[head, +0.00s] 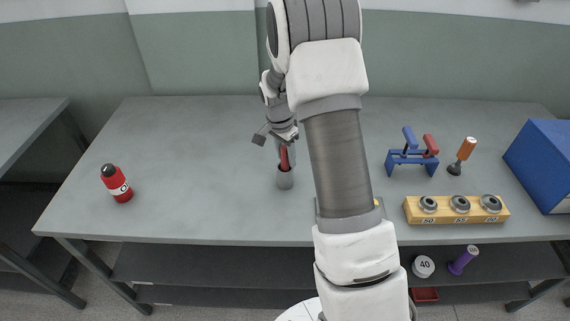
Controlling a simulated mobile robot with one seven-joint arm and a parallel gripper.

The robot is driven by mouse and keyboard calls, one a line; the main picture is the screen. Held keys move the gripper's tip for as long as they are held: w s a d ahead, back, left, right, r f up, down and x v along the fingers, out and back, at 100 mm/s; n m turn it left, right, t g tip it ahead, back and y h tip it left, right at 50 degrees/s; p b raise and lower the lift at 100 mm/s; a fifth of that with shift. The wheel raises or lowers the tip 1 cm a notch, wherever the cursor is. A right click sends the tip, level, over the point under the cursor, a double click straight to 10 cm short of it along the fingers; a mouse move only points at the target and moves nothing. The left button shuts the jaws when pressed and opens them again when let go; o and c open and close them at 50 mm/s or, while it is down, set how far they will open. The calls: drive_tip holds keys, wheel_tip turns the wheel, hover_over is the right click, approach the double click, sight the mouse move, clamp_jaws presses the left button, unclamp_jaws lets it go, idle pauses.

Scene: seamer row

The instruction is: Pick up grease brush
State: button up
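A red bottle (117,184) stands at left on the grey bench (200,150). At right are a blue stand with blue and red handles (412,155), an orange-handled tool (463,155), a wooden block with rings (460,218) and a blue box (541,165). The bench's left middle is clear.

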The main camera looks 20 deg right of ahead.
clamp_jaws()
wheel_tip(320, 180, up, 10)
drive_tip(key=shift+r, duration=0.1)
idle(0.5)
